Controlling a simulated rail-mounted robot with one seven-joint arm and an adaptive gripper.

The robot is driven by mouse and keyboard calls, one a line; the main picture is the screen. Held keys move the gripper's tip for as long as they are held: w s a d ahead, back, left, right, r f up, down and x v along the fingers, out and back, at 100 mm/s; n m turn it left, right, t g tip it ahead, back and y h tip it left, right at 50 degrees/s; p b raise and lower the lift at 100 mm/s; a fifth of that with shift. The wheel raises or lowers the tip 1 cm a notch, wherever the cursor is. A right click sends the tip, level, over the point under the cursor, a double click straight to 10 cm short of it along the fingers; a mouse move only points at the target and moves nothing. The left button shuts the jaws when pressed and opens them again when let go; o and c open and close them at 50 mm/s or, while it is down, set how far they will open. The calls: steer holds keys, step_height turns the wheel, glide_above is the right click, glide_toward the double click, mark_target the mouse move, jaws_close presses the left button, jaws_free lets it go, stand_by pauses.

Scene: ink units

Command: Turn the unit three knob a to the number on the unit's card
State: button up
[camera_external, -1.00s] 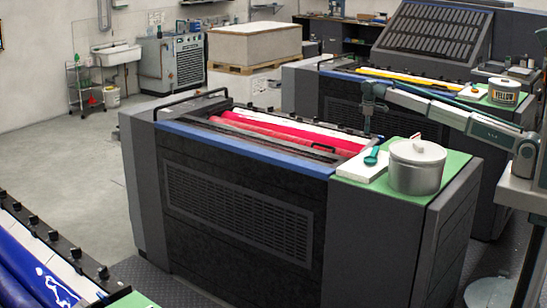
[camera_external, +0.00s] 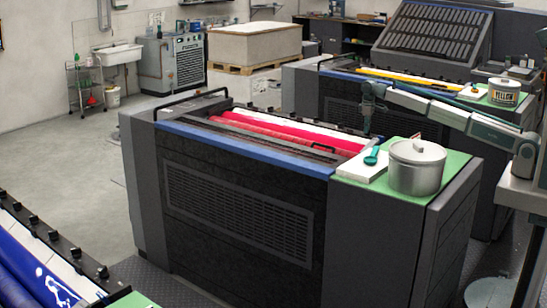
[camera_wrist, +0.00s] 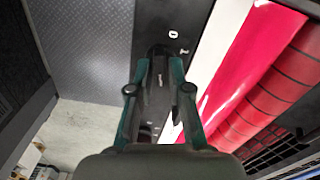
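The ink unit with magenta rollers (camera_external: 285,132) stands mid-picture; its number is not readable. A row of small dark knobs runs along its far rail (camera_external: 315,128). My gripper (camera_external: 367,132) points down at the right end of that rail. In the wrist view its two teal fingers (camera_wrist: 159,64) are apart, with a dark, rounded shape (camera_wrist: 158,50) between or just beyond the tips. I cannot tell whether this is knob a or whether the fingers touch it. White marks (camera_wrist: 174,34) show on the dark panel beside it. I cannot make out a number card.
A metal pot (camera_external: 416,168) and a white slab (camera_external: 358,167) with a teal tool (camera_external: 372,157) sit on the green mat (camera_external: 446,182). A yellow unit (camera_external: 400,79) stands behind, a blue one (camera_external: 35,265) at front left. Clear floor (camera_external: 60,160) lies left.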

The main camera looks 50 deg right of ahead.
steer(key=shift+o, duration=1)
step_height(320, 180, up, 12)
steer(key=shift+d, duration=0.1)
